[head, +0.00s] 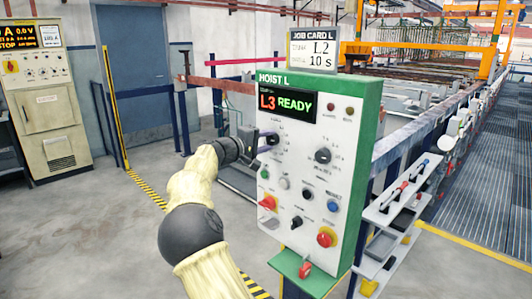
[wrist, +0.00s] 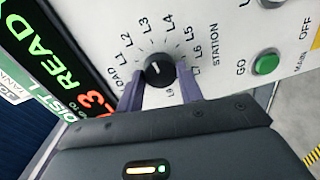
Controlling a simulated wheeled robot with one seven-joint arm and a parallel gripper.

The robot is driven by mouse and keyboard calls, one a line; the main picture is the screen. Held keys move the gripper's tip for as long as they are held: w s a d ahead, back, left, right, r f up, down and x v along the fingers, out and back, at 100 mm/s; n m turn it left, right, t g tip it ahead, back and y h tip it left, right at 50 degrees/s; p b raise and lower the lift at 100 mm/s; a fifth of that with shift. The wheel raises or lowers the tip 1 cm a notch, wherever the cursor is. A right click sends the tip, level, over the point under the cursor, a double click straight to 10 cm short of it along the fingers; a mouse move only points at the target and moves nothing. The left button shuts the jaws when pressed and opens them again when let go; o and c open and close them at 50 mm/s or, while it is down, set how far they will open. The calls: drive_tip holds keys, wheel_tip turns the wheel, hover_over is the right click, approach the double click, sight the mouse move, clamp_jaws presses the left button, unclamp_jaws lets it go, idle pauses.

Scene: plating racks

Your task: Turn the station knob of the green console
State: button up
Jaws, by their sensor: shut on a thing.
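The green console (head: 315,88) has a white front panel, and its display reads "L3 READY". The job card (head: 314,50) above it shows "L2" and "10 s". The black station knob (wrist: 159,70) shows in the wrist view, ringed by labels from LOAD through L1 to L6. Its white mark points up and slightly left, roughly toward L3. My gripper (wrist: 161,88) is shut on the knob, with a purple finger on each side. In the head view my gripper (head: 259,143) reaches the panel's upper left from the left and partly hides the knob (head: 273,139).
A second black knob (head: 323,156) sits to the right on the panel. Below are buttons, small switches and red-on-yellow knobs (head: 326,237). The green GO button (wrist: 266,64) is close to my gripper. A tool shelf (head: 388,212) stands right of the console; open floor lies left.

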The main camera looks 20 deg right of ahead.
drive_tip(key=shift+f+m+b, duration=0.15)
drive_tip(key=shift+m+b, duration=0.3)
drive_tip(key=shift+m, duration=0.05)
drive_tip(key=o, duration=1)
drive_tip(key=shift+a, duration=0.15)
drive_tip(key=b+v, duration=0.2)
drive_tip(key=v, duration=1.5)
drive_tip(key=shift+s, duration=0.15)
